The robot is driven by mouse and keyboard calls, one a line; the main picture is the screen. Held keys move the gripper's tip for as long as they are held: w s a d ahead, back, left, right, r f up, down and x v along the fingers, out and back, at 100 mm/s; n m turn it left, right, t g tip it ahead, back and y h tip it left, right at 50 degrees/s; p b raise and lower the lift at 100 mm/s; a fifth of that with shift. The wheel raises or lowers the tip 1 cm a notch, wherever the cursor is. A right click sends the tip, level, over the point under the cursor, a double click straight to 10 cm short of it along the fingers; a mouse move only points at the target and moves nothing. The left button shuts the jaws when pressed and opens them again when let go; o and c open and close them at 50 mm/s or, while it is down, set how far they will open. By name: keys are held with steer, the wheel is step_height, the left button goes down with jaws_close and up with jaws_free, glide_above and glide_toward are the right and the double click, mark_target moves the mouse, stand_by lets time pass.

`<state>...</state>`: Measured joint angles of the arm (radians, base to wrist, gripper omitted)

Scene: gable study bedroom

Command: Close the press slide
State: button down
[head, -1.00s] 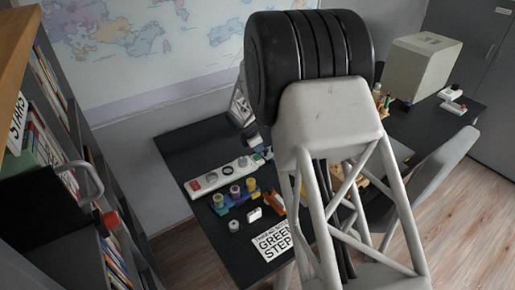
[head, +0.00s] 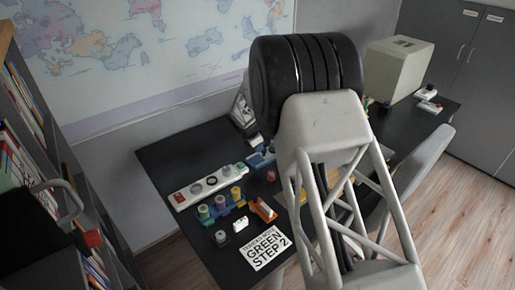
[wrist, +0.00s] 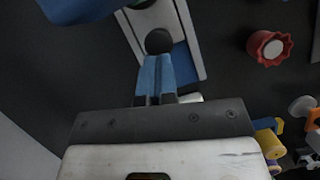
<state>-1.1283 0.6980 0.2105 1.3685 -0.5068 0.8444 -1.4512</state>
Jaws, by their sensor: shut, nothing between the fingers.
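In the wrist view, my gripper (wrist: 157,62) shows as two narrow blue fingers side by side, shut and empty. A dark round knob (wrist: 159,40) sits right at the fingertips; I cannot tell if they touch it. Under it lies a pale slide-like strip (wrist: 182,18) with a blue part beside the fingers. A larger blue block (wrist: 75,8) is at the top left, cut off by the frame. In the head view, a blue piece (head: 258,161) on the desk, left of my arm, may belong to the press. My arm hides the gripper there.
The dark desk (head: 170,155) holds a white strip with a red switch (head: 205,187), several coloured cylinders on a rack (head: 221,203), an orange item (head: 263,211) and a sign card (head: 266,248). A red knob (wrist: 269,48) is at the right in the wrist view. A chair (head: 415,170) stands right.

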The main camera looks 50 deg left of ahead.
steer(key=shift+s+f, duration=0.15)
steer(key=shift+f, duration=0.05)
steer(key=shift+s+a, duration=0.15)
steer(key=shift+s, duration=0.4)
steer(key=s, duration=0.2)
steer(key=r, duration=0.1)
steer(key=shift+s+a, duration=0.4)
steer(key=v, duration=0.9)
steer(key=shift+r, duration=0.15)
steer(key=shift+d, duration=0.1)
